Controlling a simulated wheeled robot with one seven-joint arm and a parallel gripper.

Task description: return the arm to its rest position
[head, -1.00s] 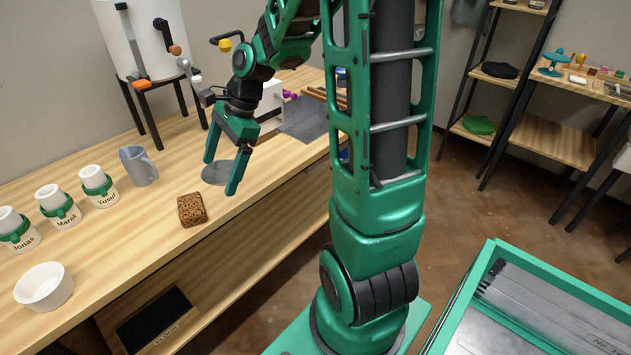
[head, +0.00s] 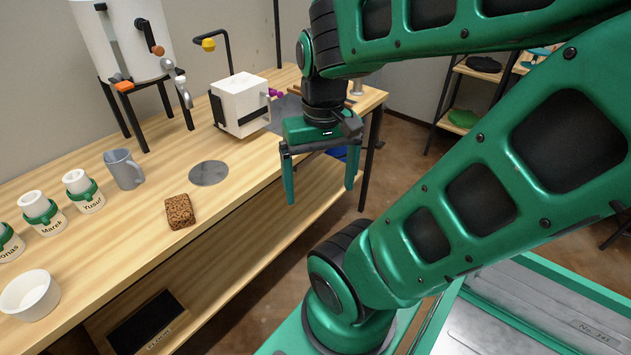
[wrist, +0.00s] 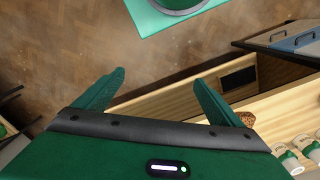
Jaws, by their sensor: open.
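My gripper (head: 320,188) hangs fingers down in the head view, over the gap just past the bench's front edge. Its two green fingers are spread apart with nothing between them. In the wrist view my gripper (wrist: 158,90) is also open and empty, with the brown floor below. My arm is folded back, its links filling the right of the head view.
The wooden bench (head: 120,230) holds a brown sponge-like block (head: 180,211), a grey mug (head: 124,169), a white bowl (head: 30,294), labelled cups (head: 83,191), a grey disc (head: 209,173) and a white box (head: 240,103). Shelves (head: 460,118) stand behind. The floor (head: 400,150) between is clear.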

